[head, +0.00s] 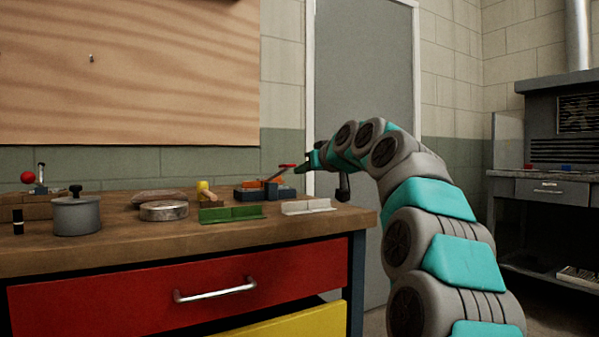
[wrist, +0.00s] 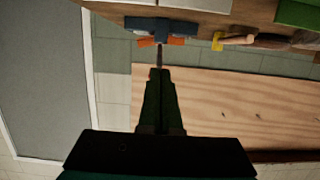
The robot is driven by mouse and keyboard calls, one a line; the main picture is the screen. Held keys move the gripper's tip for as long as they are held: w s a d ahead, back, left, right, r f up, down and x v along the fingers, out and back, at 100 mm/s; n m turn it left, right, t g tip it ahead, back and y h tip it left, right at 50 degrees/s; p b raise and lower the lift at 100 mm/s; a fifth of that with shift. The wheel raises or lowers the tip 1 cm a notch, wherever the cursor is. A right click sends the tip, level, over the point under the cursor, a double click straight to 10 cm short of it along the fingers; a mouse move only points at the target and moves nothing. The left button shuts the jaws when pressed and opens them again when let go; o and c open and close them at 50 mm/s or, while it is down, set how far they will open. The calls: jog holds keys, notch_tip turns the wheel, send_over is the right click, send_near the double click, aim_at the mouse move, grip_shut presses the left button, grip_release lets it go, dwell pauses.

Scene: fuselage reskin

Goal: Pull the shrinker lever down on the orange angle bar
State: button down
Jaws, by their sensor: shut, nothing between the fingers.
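The shrinker (head: 250,194), a dark blue tool, sits near the back right of the wooden bench. The orange angle bar (head: 262,184) lies in it; the bar also shows in the wrist view (wrist: 148,42). The shrinker lever (head: 277,173) slants up to the right and ends in a red grip (head: 287,166). My gripper (head: 304,164) is at the height of the red grip, just to its right. In the wrist view my gripper (wrist: 158,73) is shut, its tips close to the lever's end. Whether they touch the lever is unclear; the fingers hide part of it.
A green angle piece (head: 231,213) and a pale one (head: 306,206) lie in front of the shrinker. A yellow-headed mallet (head: 203,190), a round tin (head: 163,211) and a grey pot (head: 76,215) stand further left. A wooden board (head: 130,75) hangs behind.

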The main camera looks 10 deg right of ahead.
jog(key=s, duration=0.1)
jog(key=s+d, duration=0.1)
jog(key=s, duration=0.3)
jog(key=shift+s+d+f, duration=0.2)
jog(key=shift+d+f, duration=0.1)
jog(key=shift+d, duration=0.1)
jog(key=shift+s+d+f, duration=0.1)
jog(key=shift+s+d, duration=0.05)
jog(key=shift+s, duration=0.25)
jog(key=shift+s+d+f, duration=0.1)
jog(key=shift+s, duration=0.3)
